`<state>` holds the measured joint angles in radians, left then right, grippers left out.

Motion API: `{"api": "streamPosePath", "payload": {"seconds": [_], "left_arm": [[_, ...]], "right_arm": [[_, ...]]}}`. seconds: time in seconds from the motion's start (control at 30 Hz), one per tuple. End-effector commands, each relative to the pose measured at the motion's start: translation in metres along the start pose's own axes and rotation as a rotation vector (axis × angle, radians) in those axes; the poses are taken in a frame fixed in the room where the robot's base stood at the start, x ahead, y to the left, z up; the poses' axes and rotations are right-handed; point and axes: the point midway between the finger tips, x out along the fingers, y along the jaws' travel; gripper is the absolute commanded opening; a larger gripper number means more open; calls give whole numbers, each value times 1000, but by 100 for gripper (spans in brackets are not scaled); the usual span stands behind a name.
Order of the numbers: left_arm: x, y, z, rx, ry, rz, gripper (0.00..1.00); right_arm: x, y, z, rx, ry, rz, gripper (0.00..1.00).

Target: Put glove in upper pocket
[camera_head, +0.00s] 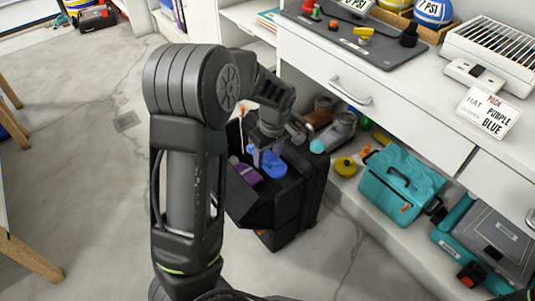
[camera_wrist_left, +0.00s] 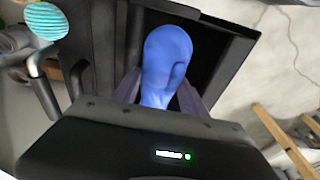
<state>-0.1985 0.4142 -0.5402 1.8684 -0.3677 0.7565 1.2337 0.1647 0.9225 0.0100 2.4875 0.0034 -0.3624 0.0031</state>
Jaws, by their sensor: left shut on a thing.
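My left gripper (camera_head: 266,148) is shut on a blue glove (camera_head: 270,163), over the open top of a black bag (camera_head: 285,205) on the floor. In the left wrist view the glove (camera_wrist_left: 166,55) sticks out beyond the fingers of my left gripper (camera_wrist_left: 158,95), with the bag's black opening (camera_wrist_left: 210,50) around and behind it. I cannot tell how deep the glove is in the pocket. My right gripper is not in view.
A white drawer unit (camera_head: 400,110) stands behind the bag. Its low shelf holds a teal bag (camera_head: 398,185), a grey-and-teal case (camera_head: 490,245) and a yellow object (camera_head: 345,166). A turquoise ball (camera_head: 317,146) is near the bag's handle.

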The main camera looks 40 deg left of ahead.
Motion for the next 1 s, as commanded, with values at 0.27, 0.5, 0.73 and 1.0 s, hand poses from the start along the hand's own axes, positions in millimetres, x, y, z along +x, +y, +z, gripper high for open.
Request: {"api": "streamPosePath", "payload": {"seconds": [0.27, 0.5, 0.73, 1.0], "left_arm": [[48, -1, 7, -1, -1, -2, 10], [84, -1, 12, 0, 0, -2, 10], [118, -1, 18, 0, 0, -2, 10], [156, -1, 23, -1, 0, -3, 10]], "right_arm": [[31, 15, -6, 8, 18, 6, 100], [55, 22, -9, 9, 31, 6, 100], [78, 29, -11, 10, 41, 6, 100], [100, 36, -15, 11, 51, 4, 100]]}}
